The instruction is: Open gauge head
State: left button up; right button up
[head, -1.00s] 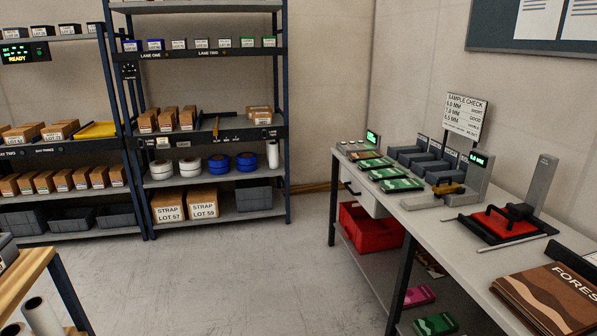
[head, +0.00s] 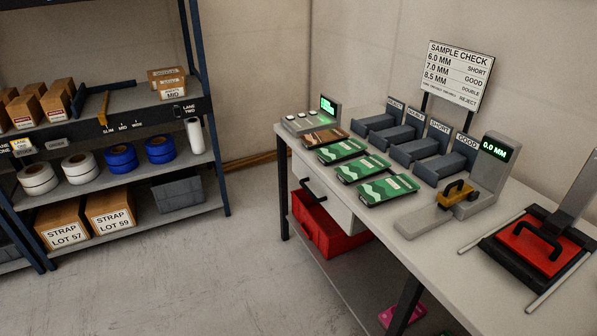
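The gauge (head: 487,176) stands on the right-hand bench, a grey L-shaped device with a green display reading 0.0 MM. Its yellow head (head: 455,194) with a black handle sits low over the gauge's flat base; whether it touches the base I cannot tell. Neither of my grippers shows in the head view.
The bench (head: 419,246) also holds one brown and several green packets (head: 387,189), grey labelled bins (head: 444,160), a sample check sign (head: 457,75) and a red press-like device (head: 539,249). A red crate (head: 328,229) sits below. Open floor lies left of the bench.

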aim_at(456, 192)
jog(key=i+z, duration=0.4)
jog(key=i+j+z, duration=0.2)
jog(key=i+z, duration=0.15)
jog(key=i, duration=0.2)
